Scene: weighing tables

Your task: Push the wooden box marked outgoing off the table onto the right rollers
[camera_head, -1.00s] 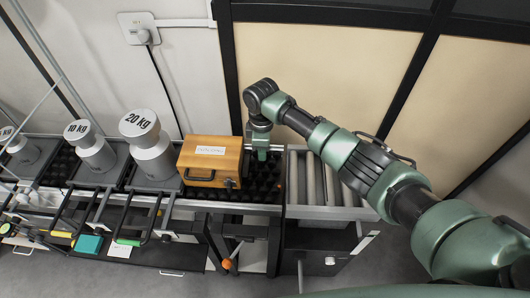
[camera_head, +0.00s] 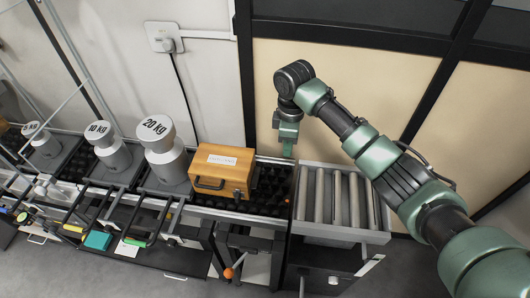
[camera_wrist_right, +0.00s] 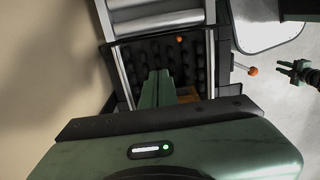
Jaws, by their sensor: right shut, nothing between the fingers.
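The wooden box (camera_head: 222,170) sits upright on the dark studded table surface (camera_head: 270,188), just right of the 20 kg weight. A white label is on its top, too small to read, and a dark handle is on its front. The right rollers (camera_head: 340,200) lie beyond the table's right end and are bare. My right gripper (camera_head: 288,153) points down near the back of the table, right of the box and apart from it in the head view. In the right wrist view its fingers (camera_wrist_right: 158,85) are together and empty, hiding most of the box.
Grey weights marked 20 kg (camera_head: 163,150) and 10 kg (camera_head: 110,150) stand left of the box. A wall with a dark post (camera_head: 245,80) runs close behind the table. An orange knob (camera_head: 228,273) sticks out below the front edge.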

